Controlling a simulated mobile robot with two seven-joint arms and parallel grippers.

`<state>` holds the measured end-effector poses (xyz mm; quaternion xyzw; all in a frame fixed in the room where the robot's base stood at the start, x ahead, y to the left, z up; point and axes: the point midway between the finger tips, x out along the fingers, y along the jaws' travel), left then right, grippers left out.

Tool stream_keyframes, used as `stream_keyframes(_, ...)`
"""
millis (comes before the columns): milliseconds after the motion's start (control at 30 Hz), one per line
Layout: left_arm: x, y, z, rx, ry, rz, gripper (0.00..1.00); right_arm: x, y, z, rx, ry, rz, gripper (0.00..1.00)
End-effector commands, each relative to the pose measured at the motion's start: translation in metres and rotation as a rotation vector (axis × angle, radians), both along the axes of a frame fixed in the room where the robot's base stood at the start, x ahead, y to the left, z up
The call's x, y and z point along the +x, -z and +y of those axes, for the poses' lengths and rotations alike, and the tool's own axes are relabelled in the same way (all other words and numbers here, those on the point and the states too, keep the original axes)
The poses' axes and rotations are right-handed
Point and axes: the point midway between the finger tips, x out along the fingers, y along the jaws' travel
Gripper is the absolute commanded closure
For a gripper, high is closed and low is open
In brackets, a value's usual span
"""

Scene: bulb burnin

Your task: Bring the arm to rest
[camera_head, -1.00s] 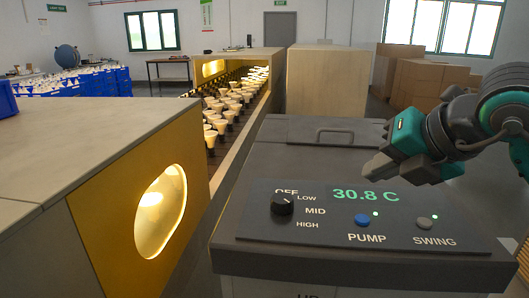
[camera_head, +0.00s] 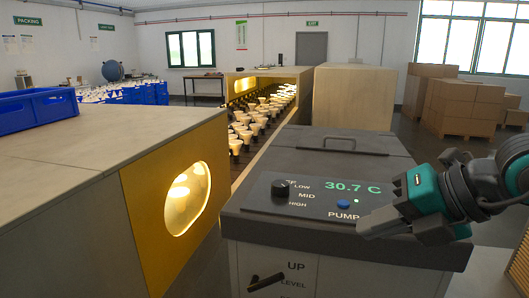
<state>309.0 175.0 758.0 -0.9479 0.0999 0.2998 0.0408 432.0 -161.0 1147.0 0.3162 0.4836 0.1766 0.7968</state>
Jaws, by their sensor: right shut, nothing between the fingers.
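My right gripper (camera_head: 372,226) is shut and empty. Its arm comes in from the right, and its fingers appear in front of the right part of the control panel (camera_head: 272,205). I cannot tell whether they touch it. The SWING button is hidden behind my gripper. My left gripper is out of view.
A lever (camera_head: 266,282) marked UP and LEVEL is on the unit's front. A bench-high cabinet (camera_head: 80,160) with a lit round window stands left. Bulbs (camera_head: 262,112) line a conveyor behind. Cardboard boxes (camera_head: 462,105) stand back right, with open floor before them.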

Motion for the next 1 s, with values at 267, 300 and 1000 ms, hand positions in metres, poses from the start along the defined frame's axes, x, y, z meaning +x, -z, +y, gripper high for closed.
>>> stream_keyframes(267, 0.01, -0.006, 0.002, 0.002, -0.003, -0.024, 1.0, -0.04, 0.016, 0.085, 0.658, -0.286, 0.161, 1.0)
stream_keyframes(300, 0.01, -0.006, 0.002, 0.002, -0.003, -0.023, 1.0, -0.041, 0.014, 0.089, 0.788, -0.282, 0.182, 1.0)
stream_keyframes(1000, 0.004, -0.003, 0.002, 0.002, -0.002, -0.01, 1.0, -0.065, 0.33, -0.02, 1.646, 1.505, 0.691, 1.0)
